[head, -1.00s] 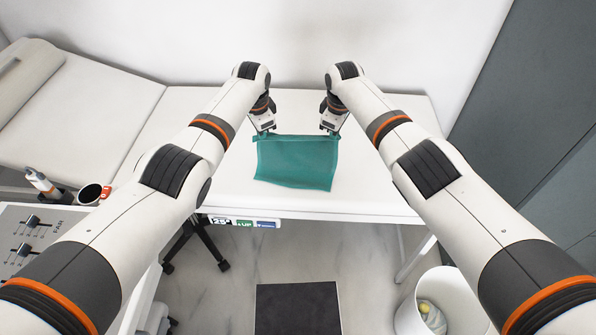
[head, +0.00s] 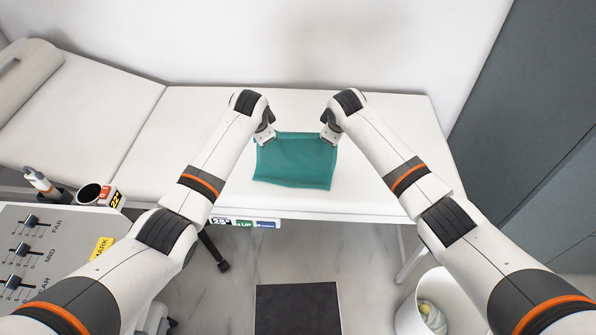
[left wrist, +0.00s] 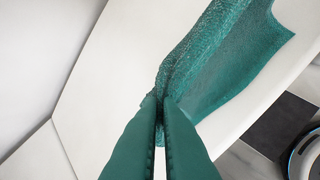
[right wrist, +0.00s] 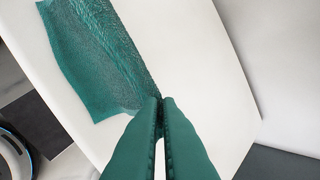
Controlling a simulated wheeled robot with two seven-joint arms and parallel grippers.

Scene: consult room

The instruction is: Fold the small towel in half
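The small towel (head: 296,162) is teal and lies on the white padded couch top, its near edge toward me. My left gripper (left wrist: 161,101) is shut on the towel's far left corner, with the cloth bunched between its fingertips in the left wrist view. My right gripper (right wrist: 162,101) is shut on the far right corner, which the right wrist view shows pinched the same way. The far edge runs between the two grippers and looks slightly raised as a ridge. In the head view the fingertips are mostly hidden behind my wrists.
The white couch (head: 370,195) is bare around the towel. Its raised head section (head: 75,115) is at the left. A control panel (head: 50,255) and a dark cup (head: 89,194) stand at the near left. A white bin (head: 440,305) and a dark mat (head: 297,308) are on the floor.

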